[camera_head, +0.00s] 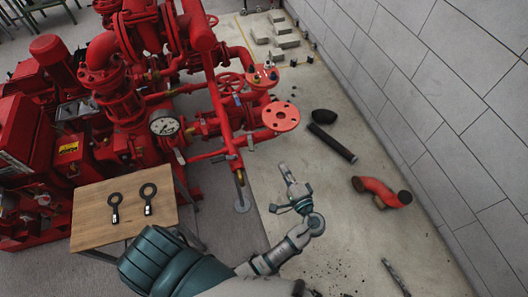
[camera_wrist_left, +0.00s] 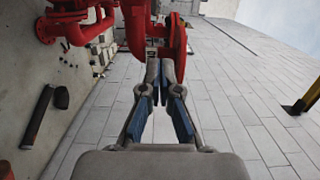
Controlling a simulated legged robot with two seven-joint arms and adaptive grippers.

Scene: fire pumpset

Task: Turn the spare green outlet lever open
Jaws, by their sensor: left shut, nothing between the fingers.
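My left gripper (camera_head: 288,178) is in the middle of the head view, over the concrete floor, with its fingers pointing up the picture. It is shut and empty. In the left wrist view its fingertips (camera_wrist_left: 160,68) meet just below a red pipe part (camera_wrist_left: 172,32); I cannot tell whether they touch it. In the head view the fingers are apart from the round red flange (camera_head: 280,117). A small pale lever (camera_head: 179,156) shows beside the pressure gauge. I cannot make out a green outlet lever in either view. My right gripper is not in view.
The red pumpset (camera_head: 125,100) fills the upper left. A wooden board (camera_head: 90,215) holds two dark ring-ended tools. A black pipe (camera_head: 333,142) and a red elbow pipe (camera_head: 380,191) lie on the floor. A grey block wall (camera_head: 450,90) bounds the right.

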